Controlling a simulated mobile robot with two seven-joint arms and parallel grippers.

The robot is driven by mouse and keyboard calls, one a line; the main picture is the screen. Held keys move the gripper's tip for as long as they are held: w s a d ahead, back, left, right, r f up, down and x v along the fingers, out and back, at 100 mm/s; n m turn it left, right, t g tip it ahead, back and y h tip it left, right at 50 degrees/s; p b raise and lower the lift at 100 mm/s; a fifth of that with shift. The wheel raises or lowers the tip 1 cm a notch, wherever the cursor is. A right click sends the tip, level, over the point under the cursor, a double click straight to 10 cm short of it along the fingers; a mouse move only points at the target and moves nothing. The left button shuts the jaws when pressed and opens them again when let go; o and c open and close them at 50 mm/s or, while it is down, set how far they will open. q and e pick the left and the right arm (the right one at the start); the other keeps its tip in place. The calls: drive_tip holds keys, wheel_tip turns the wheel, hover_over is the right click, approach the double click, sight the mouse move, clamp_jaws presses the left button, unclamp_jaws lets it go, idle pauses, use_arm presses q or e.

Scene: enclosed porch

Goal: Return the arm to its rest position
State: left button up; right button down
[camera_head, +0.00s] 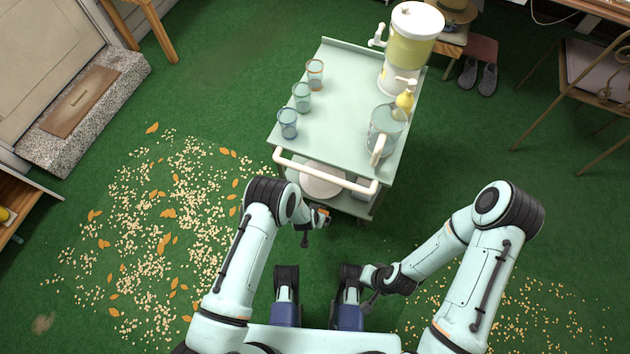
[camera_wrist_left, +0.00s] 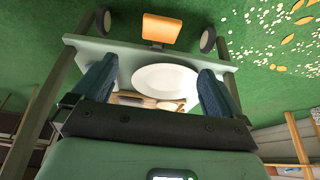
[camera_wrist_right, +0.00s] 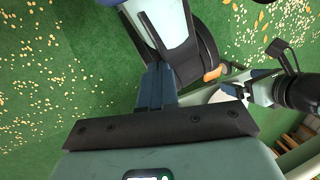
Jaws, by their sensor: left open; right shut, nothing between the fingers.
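My left gripper (camera_head: 307,232) hangs in front of the near handle of the mint-green cart (camera_head: 338,120). Its two blue fingers are apart in the left wrist view (camera_wrist_left: 155,88), with nothing between them; beyond them the cart's lower shelf shows a white oval plate (camera_wrist_left: 166,80). My right gripper (camera_head: 370,298) is low and close to my base, right of centre. Its blue fingers are together and empty in the right wrist view (camera_wrist_right: 157,86), pointing toward parts of my own body. Both arms are bent at the elbow.
The cart carries several glasses (camera_head: 302,98), a pitcher (camera_head: 384,128), a yellow bottle (camera_head: 404,101) and a drink dispenser (camera_head: 408,52). Its white handle (camera_head: 325,172) is close to my left gripper. Scattered flecks and leaves (camera_head: 165,220) lie on the green floor. Open floor lies right of the cart.

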use_arm(q)
drive_tip(key=s+a+r+n+g+p, duration=0.2)
drive_tip(key=s+a+r+p, duration=0.3)
drive_tip(key=s+r, duration=0.25)
drive_tip(key=s+a+r+n+g+p, duration=0.1)
drive_tip(key=s+a+r+n+p, duration=0.25)
drive_tip(key=s+r+p, duration=0.35)
drive_tip(key=s+r+n+g+h+p, duration=0.2)
drive_tip(key=s+r+p, duration=0.1)
drive_tip(key=s+r, duration=0.8)
drive_tip(key=shift+s+a+r, duration=0.2)
drive_tip(key=shift+a+r, duration=0.15)
drive_tip(key=shift+r, duration=0.35)
use_arm(e)
wheel_tip(320, 180, up, 15)
drive_tip(key=s+a+g, duration=0.1)
drive_tip(key=s, duration=0.1)
drive_tip(key=shift+s+a+g, duration=0.15)
drive_tip(key=shift+s+g, duration=0.15)
use_arm(q)
drive_tip(key=shift+s, duration=0.15)
use_arm(e)
drive_tip(key=shift+s, duration=0.15)
